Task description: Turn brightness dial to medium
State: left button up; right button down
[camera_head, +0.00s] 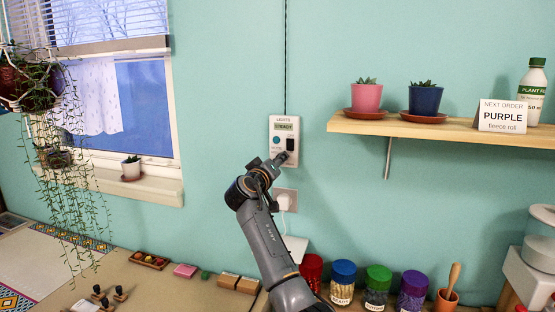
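The lights control panel (285,141) is a white box on the teal wall, with "LIGHTS" at its top. Its small green display (286,126) seems to read "STEADY". Below it are a round teal dial (276,141) at left and a dark switch (290,144) at right. An arm, which looks like my right one, reaches up from the bottom. Its gripper (281,158) is at the panel's lower edge, just below the dial and switch, and hides part of the panel. I cannot tell whether it touches. The fingers are too small to read. My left gripper is out of view.
A wall outlet with a white plug (284,201) sits below the panel. A wooden shelf (450,131) with pots, sign and bottle juts out at right. Lidded jars (377,284) stand on the counter below. A hanging plant (70,190) is at left. The wall around the panel is clear.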

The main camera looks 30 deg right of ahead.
jog(key=shift+s+d+f+n+t+y+p, duration=0.15)
jog(key=shift+n+t+p, duration=0.1)
jog(key=shift+n+p, duration=3.4)
jog(key=shift+w+a+r+n+t+y+p, duration=0.2)
jog(key=shift+n+p, duration=2.25)
jog(key=shift+n, duration=2.4)
jog(key=shift+f, duration=0.2)
jog(key=c, duration=1.1)
grip_release()
jog(key=shift+o, duration=0.2)
jog(key=shift+s, duration=0.2)
